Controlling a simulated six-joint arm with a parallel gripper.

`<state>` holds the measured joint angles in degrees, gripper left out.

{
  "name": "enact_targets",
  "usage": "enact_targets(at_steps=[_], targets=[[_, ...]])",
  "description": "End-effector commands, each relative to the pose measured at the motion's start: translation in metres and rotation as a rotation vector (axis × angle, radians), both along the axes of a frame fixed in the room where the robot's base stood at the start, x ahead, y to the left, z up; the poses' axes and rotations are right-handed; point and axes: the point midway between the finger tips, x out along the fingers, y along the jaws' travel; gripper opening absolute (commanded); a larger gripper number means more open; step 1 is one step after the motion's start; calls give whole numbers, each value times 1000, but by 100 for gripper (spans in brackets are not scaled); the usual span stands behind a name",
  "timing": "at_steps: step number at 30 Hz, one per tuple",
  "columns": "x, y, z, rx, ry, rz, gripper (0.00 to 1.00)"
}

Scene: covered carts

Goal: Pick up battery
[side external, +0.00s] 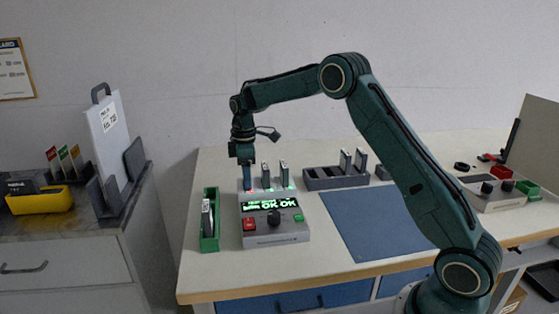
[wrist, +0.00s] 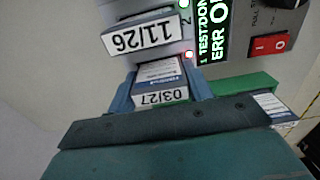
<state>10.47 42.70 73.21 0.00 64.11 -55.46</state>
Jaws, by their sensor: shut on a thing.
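My gripper (side external: 247,180) points down at the left slot of a grey battery tester (side external: 285,231). In the wrist view its two blue fingers (wrist: 162,90) are shut on a battery (wrist: 161,78) labelled 03/27. That battery's lower end is at the tester, and I cannot tell if it is still seated in the slot. Beside it a second battery (wrist: 143,36) labelled 11/26 stands in the tester. Two batteries, a middle one (side external: 267,175) and a right one (side external: 284,173), stand upright in the tester in the side view.
A green tray (side external: 217,235) holding a battery (side external: 206,219) is left of the tester. A dark rack (side external: 320,182) with two upright batteries stands behind right. A blue mat (side external: 365,225) lies clear at right. The tester has a lit display (side external: 271,203), a knob and a red switch (wrist: 269,44).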

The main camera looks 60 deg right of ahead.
Motion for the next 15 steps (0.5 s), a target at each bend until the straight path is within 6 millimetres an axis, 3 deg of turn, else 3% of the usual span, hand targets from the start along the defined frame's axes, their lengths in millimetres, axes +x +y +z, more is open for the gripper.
enact_targets(at_steps=[8,15], targets=[[1,0,9,-1,-4,0,24],[1,0,35,-1,-6,0,24]])
